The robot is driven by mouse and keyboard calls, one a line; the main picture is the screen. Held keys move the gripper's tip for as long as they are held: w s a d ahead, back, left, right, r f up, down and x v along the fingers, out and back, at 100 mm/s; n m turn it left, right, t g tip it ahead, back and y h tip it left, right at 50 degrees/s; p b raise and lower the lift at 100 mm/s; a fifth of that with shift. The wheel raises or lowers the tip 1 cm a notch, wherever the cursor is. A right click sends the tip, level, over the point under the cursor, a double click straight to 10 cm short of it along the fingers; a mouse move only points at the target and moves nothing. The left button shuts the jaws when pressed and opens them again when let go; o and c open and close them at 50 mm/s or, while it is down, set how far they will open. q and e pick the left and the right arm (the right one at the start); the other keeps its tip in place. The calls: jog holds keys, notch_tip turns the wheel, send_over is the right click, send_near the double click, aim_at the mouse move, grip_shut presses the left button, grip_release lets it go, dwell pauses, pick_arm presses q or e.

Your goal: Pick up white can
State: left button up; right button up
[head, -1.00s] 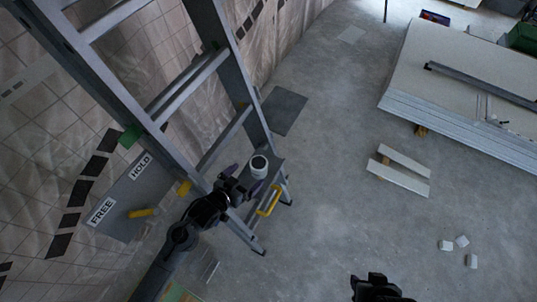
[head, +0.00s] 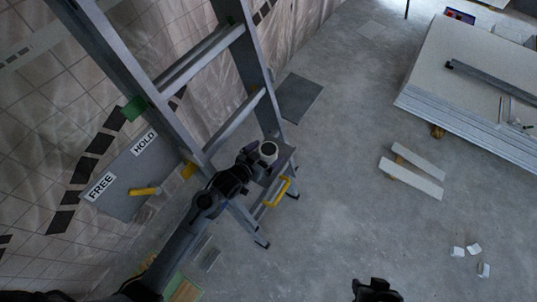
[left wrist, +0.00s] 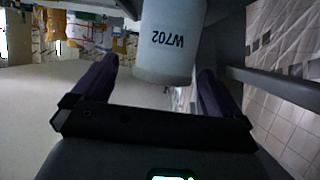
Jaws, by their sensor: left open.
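The white can (head: 268,150) stands on a grey step of the ladder in the head view. In the left wrist view the can (left wrist: 170,42) shows large, with the marking W702 upside down. My left gripper (head: 258,158) is right at the can in the head view, partly hidden by its own wrist. In the left wrist view the left gripper (left wrist: 155,82) is open, its two purple fingers on either side of the can's near end. Contact cannot be made out. My right gripper (head: 376,290) shows only as a dark part at the bottom edge; its jaws cannot be made out.
The grey ladder (head: 172,125) stands along the left wall. A yellow handle (head: 276,192) sits by the lower step. A board marked FREE and HOLD (head: 130,178) is at left. Stacked panels (head: 480,85), a small pallet (head: 412,172) and white blocks (head: 473,250) lie right. The middle floor is clear.

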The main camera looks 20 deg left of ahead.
aim_at(272, 147)
pick_arm(q)
jog(key=shift+b+x, duration=0.4)
jog(key=shift+x, duration=1.8)
jog(key=shift+w+a+r, duration=0.1)
jog(key=shift+a+r, duration=0.05)
jog(key=shift+a, duration=0.05)
jog(key=shift+c, duration=0.3)
jog(key=c, duration=1.1)
jog(key=shift+c, duration=0.2)
